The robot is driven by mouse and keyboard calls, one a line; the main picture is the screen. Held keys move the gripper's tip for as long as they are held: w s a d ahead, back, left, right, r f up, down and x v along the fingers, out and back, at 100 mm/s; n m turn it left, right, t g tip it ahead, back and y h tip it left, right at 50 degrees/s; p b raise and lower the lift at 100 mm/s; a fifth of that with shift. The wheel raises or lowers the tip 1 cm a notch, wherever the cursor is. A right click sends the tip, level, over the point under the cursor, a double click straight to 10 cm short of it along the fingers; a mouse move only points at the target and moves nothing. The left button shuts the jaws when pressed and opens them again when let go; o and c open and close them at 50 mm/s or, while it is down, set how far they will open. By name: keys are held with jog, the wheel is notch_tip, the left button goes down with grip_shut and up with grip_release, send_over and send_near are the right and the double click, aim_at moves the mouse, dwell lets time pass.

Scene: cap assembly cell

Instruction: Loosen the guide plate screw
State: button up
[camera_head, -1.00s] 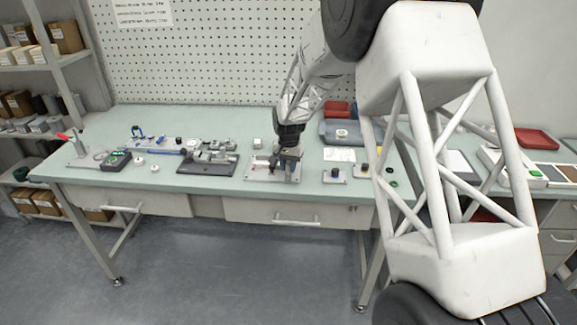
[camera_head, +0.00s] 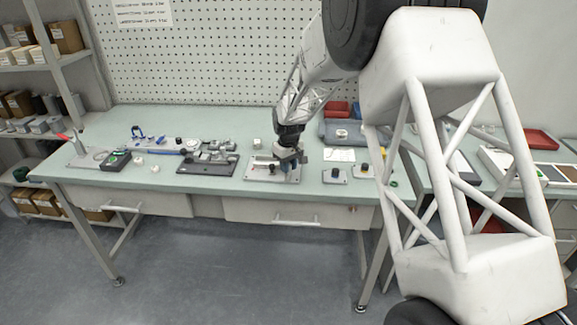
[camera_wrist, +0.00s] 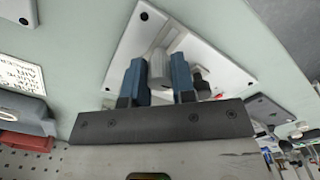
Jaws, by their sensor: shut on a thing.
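My gripper (camera_head: 288,160) is low over a pale base plate (camera_head: 260,176) near the front edge of the bench. In the wrist view its two blue fingers (camera_wrist: 159,82) are shut on a grey screw head (camera_wrist: 157,65) standing above the plate. The white base plate (camera_wrist: 222,72) fills the middle of that view, with dark holes at its corners. A dark knob (camera_wrist: 203,86) shows just right of the right finger. The lower end of the screw and its thread are hidden. The guide plate itself is not clearly made out.
A dark fixture (camera_head: 207,168) with grey parts stands left of the pale plate. Small plates with black knobs (camera_head: 335,176) stand to the right. A grey-blue container (camera_head: 352,135) and red bins (camera_head: 338,108) are behind. A white label sheet (camera_head: 340,155) lies on the bench.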

jog(key=shift+n, duration=1.7)
jog(key=o, duration=0.9)
jog(key=shift+r, duration=0.1)
jog(key=shift+r, duration=3.85)
